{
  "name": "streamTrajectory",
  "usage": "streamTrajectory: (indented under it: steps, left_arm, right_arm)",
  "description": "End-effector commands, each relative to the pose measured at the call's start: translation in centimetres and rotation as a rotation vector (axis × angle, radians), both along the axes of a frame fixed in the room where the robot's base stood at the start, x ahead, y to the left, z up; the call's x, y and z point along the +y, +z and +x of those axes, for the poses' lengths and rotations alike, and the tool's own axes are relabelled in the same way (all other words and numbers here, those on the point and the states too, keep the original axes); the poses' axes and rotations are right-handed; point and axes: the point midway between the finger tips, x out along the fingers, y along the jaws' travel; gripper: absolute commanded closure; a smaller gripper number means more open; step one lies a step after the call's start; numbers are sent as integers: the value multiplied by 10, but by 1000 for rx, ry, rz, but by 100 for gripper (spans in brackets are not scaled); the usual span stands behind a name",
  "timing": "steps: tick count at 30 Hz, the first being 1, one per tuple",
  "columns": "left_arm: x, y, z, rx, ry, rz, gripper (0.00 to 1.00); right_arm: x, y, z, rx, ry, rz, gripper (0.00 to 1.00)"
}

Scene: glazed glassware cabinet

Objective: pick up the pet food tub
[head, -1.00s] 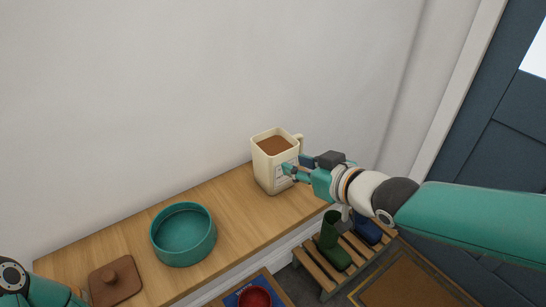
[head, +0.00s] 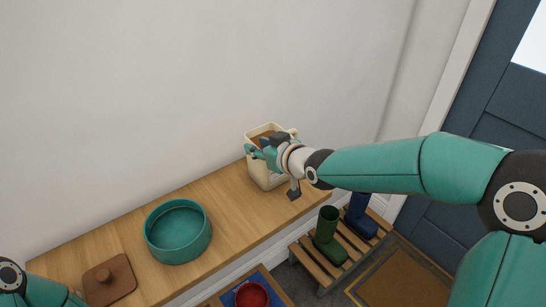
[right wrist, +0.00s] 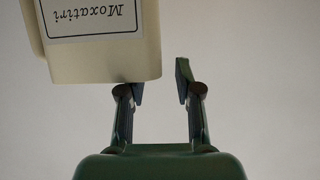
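The pet food tub (head: 264,177) is a cream, square-sided tub with brown contents and a handle at its right. It stands upright at the right part of the wooden bench top. My right gripper (head: 256,151) is in front of the tub's upper part and hides some of its rim and front. In the right wrist view the tub (right wrist: 105,60) appears upside down with a printed label. There the right gripper (right wrist: 162,82) has its fingers apart, one overlapping the tub's edge and the other in clear space; I cannot tell whether they touch. My left gripper is out of view.
A wall stands behind.

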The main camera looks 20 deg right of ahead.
Motion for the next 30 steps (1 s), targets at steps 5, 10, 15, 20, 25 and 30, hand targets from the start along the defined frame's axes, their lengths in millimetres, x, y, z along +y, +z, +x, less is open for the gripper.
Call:
streamTrajectory:
  steps: [5,10,15,20,25,30]
  left_arm:
    - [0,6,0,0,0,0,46]
    - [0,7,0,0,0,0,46]
    - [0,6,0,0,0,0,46]
    - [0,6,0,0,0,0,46]
    - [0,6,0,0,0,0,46]
    - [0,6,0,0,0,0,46]
  right_arm:
    - [8,-9,21,1,1,-1,66]
    - [10,-12,27,-1,0,-1,66]
    - [10,-12,27,-1,0,-1,70]
    - [10,-12,27,0,0,0,96]
    - [10,-12,27,0,0,0,100]
    - [10,-12,26,0,0,1,100]
